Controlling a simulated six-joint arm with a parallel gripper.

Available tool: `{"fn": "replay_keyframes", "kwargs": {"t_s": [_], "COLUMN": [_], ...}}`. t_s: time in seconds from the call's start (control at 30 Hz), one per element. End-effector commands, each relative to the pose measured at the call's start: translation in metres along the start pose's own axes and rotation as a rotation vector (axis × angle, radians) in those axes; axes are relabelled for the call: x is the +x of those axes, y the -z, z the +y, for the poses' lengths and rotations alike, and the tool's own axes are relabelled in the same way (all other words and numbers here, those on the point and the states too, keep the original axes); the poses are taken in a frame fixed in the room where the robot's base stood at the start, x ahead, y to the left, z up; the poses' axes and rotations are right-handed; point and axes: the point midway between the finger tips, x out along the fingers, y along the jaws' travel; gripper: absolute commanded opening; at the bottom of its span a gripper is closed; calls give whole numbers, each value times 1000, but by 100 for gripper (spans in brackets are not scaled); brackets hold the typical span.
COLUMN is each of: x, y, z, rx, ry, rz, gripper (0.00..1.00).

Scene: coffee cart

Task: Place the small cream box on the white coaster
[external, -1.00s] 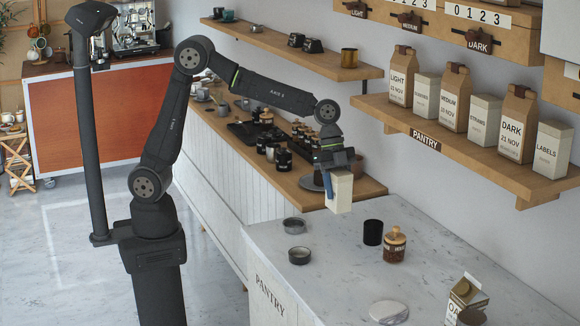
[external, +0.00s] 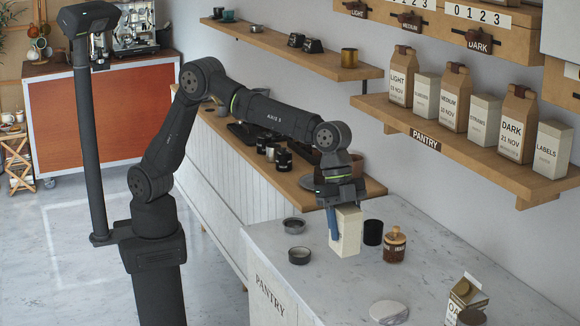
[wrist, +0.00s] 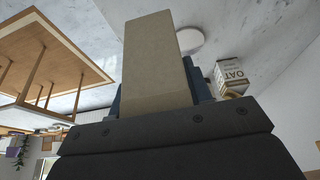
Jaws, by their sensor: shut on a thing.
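The small cream box (external: 346,232) is held upright in my gripper (external: 342,208), which is shut on it. In the external view the box is over the marble counter, beside the black cup; I cannot tell if its base touches the counter. In the wrist view the cream box (wrist: 157,62) fills the middle, between the blue fingers (wrist: 160,97). The white coaster (external: 388,312) lies flat at the front of the counter, nearer the camera than the box. It also shows in the wrist view (wrist: 190,41), partly hidden behind the box.
A black cup (external: 373,232) and a wooden-lidded jar (external: 395,246) stand right of the box. Two small dark bowls (external: 299,255) sit to its left. An oat carton (external: 463,295) stands right of the coaster. Bare marble lies between box and coaster.

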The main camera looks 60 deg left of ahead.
Motion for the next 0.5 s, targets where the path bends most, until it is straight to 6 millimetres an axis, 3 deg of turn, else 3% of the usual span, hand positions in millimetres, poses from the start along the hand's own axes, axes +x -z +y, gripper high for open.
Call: {"fn": "replay_keyframes", "kwargs": {"t_s": [0.03,0.2,0.37,0.5], "x": [9,26,34,41], "y": [20,67,88,91], "z": [18,64,89,86], "rx": [9,2,-4,-10], "ry": [-2,2,2,4], "rz": [2,11,16,17], "gripper": [20,20,20,20]}}
